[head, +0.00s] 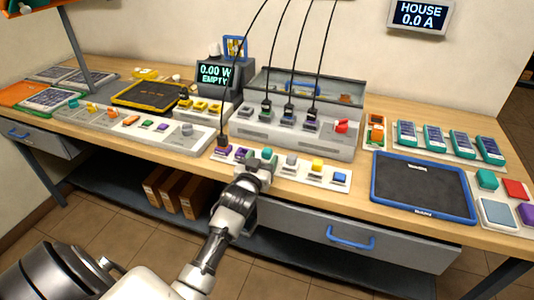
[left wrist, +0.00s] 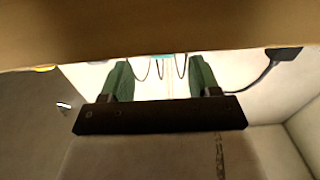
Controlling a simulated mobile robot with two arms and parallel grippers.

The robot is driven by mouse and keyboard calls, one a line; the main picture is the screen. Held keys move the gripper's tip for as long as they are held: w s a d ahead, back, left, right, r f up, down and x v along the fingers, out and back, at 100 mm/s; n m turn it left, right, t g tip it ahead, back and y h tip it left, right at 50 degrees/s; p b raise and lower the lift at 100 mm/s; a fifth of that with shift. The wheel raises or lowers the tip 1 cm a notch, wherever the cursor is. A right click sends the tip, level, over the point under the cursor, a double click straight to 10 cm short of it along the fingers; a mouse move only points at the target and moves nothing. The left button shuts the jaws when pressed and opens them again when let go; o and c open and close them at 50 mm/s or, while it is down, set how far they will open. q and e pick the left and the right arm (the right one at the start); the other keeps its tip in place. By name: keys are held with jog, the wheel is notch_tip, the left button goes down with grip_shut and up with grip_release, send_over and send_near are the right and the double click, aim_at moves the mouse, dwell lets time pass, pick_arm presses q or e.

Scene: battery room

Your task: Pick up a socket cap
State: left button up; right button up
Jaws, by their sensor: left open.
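Several small coloured caps stand in a row on a pale strip at the table's front edge in the head view: purple (head: 240,152), teal (head: 267,153), grey (head: 291,160), yellow (head: 317,165) and blue (head: 340,178). I cannot tell which are socket caps. My left gripper (head: 257,164) is open at the front edge, just before the teal cap, and hides part of the strip. In the left wrist view its two green fingers (left wrist: 161,78) stand apart with nothing gripped. A bit of teal (left wrist: 170,56) shows beyond them. My right gripper is not in view.
A grey socket unit (head: 290,138) with several black cables stands behind the strip. A blue-rimmed black mat (head: 420,188) lies to the right. A grey panel with coloured parts (head: 150,130) lies to the left. A drawer with a blue handle (head: 350,240) is below the tabletop.

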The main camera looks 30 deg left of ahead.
aim_at(266, 153)
pick_arm(q)
jog(key=x, duration=0.3)
jog(key=shift+w+a, duration=0.2)
jog(key=shift+w, duration=0.1)
jog(key=shift+s, duration=0.1)
jog(key=shift+c, duration=0.2)
jog(key=c, duration=0.9)
jog(key=shift+c, duration=0.3)
